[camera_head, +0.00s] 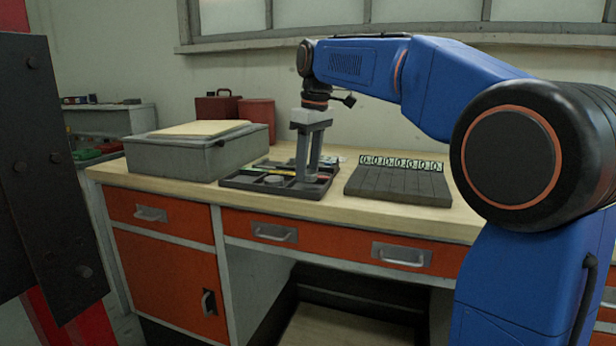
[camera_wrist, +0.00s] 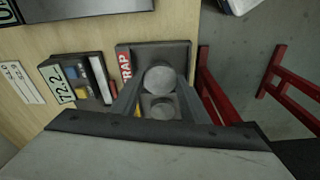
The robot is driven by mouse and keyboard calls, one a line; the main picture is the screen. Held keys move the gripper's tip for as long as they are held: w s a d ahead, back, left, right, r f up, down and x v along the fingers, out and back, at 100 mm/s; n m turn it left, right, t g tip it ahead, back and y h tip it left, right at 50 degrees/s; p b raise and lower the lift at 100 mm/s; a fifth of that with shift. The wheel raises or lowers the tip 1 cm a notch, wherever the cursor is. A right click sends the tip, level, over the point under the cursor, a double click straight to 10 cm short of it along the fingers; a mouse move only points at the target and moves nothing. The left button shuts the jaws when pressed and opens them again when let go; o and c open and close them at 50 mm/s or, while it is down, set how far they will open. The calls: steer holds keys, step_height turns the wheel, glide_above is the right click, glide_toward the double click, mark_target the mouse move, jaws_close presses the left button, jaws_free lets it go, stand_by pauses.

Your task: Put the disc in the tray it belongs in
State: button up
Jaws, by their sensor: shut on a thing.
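My gripper (camera_head: 311,180) points down over the dark tray (camera_head: 235,181) at the front of the bench. Its two fingers are shut on a pale grey round disc (camera_wrist: 158,79), seen between the fingertips in the wrist view. I cannot tell whether the held disc touches the tray floor. A second grey disc (camera_wrist: 162,109) lies lower in the wrist view; it also shows left of my gripper in the head view (camera_head: 273,179). A red label ending in "RAP" (camera_wrist: 126,68) marks the tray section beside the held disc.
A unit with a green "72.2" display (camera_wrist: 56,84) sits beside the tray. A dark grooved block with number plates (camera_head: 398,184) stands to the right. A grey lidded box (camera_head: 175,158) stands left. Bare bench lies at the far right.

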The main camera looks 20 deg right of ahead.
mark_target(313, 173)
steer(key=shift+f, duration=1.3)
steer(key=o, duration=1.1)
steer(key=shift+f, duration=0.1)
steer(key=shift+o, duration=0.2)
step_height(313, 173, up, 12)
steer(key=s, duration=0.1)
steer(key=shift+d, duration=0.45)
